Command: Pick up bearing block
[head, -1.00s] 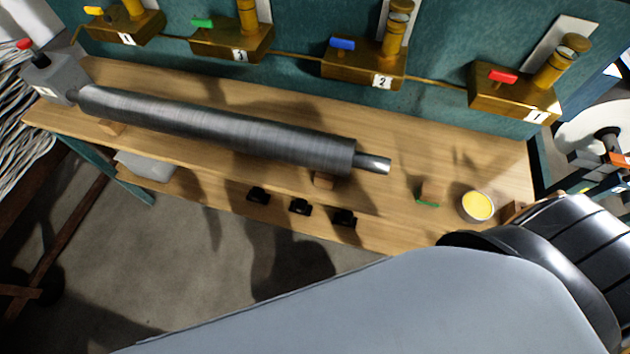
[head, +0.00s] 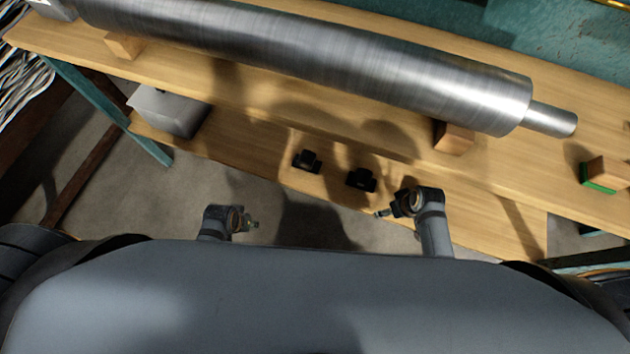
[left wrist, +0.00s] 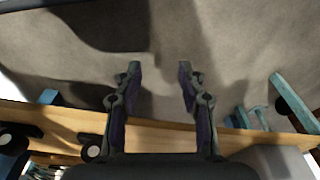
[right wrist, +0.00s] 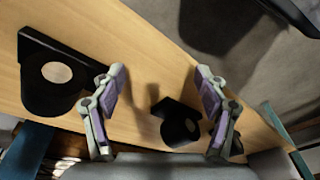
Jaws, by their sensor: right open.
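Black bearing blocks (head: 307,160) stand in a row on the lower wooden shelf, with a second one (head: 361,179) to the right. My right wrist partly covers the shelf beside them. In the right wrist view, one bearing block (right wrist: 50,88) with a round bore lies left of my right gripper (right wrist: 158,73). Another (right wrist: 178,124) shows between and beyond its fingers, and a dark piece is partly hidden behind the right finger. That gripper is open and empty. My left gripper (left wrist: 159,70) is open and empty over floor in its view.
A long steel roll (head: 330,60) lies on the upper bench on wooden supports (head: 454,137). A grey box (head: 168,112) is at the lower shelf's left end. A wooden block with a green base (head: 603,174) is at the right. Open floor (head: 110,205) lies in front.

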